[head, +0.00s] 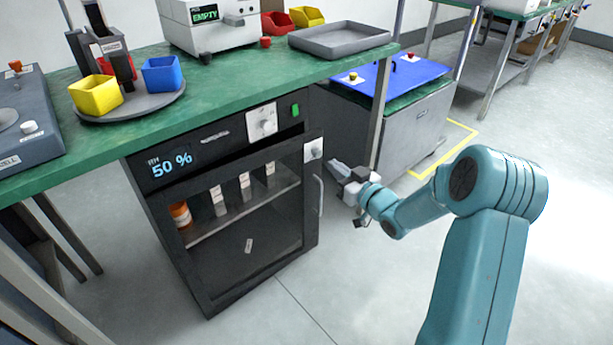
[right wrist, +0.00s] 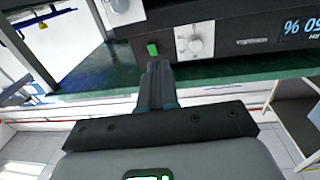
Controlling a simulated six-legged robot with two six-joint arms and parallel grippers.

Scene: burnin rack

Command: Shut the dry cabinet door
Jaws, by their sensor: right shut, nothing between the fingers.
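The dry cabinet (head: 205,135) is a dark box under the green bench, with a "50 %" display, a dial and a green switch. Its glazed door (head: 250,245) stands slightly ajar, with a dark gap under the control panel at the upper right. The door carries a light knob (head: 313,150) and an upright handle (head: 320,195) on its right edge. My right gripper (head: 334,164) is shut and empty, just right of the knob and handle; contact cannot be told. The right wrist view shows its closed fingers (right wrist: 157,80) below the green switch. My left gripper is out of view.
A grey chest with a blue lid (head: 390,75) stands right of the cabinet, close behind my right gripper. The green bench top (head: 225,85) overhangs the cabinet. A bench leg (head: 380,115) stands near the gripper. The floor in front of the cabinet is clear.

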